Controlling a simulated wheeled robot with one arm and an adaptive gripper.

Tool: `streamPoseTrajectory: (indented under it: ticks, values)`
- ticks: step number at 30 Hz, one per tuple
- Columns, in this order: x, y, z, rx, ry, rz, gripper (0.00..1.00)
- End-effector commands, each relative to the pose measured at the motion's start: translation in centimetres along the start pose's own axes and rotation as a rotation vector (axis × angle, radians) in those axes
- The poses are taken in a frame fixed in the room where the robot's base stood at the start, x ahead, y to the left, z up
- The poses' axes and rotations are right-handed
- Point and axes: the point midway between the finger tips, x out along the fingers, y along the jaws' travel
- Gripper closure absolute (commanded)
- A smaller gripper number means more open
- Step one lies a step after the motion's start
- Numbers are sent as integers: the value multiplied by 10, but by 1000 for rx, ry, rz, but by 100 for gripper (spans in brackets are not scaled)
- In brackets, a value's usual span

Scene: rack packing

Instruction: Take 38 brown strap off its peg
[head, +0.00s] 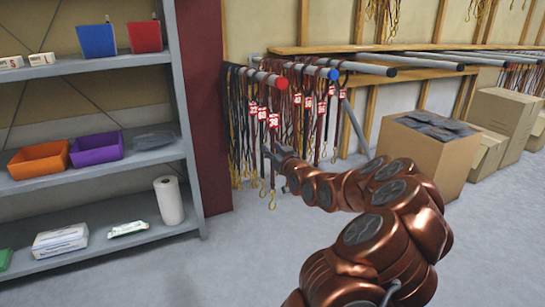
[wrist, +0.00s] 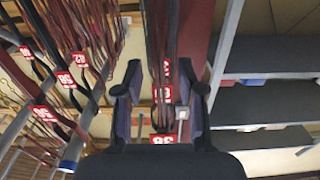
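Brown and dark straps hang from a peg with a red end cap (head: 279,82). A red tag that seems to read 38 (head: 273,121) hangs at the front of this bunch. In the wrist view a tag reading upside down, apparently 38 (wrist: 162,139), sits low between my fingers, with more red tags behind it. My gripper (head: 275,153) is at the hanging straps, below the tags. In the wrist view my gripper (wrist: 161,82) has its fingers apart, with brown straps (wrist: 162,35) running between them. Whether the fingers touch any strap is unclear.
A peg with a blue end cap (head: 333,74) holds more tagged straps close on the right. A grey shelf (head: 60,68) with bins stands at the left. An open cardboard box (head: 425,150) stands on the floor at the right. Bare grey pegs extend further right.

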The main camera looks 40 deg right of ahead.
Motion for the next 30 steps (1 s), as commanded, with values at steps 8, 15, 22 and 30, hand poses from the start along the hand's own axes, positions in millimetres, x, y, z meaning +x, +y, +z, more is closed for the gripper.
streamPoseTrajectory:
  ticks: [8,15,22,30]
  values:
    - [0,0,0,0,0,-1,69]
    - [0,0,0,0,0,-1,94]
    - [0,0,0,0,0,-1,100]
    - [0,0,0,0,0,-1,100]
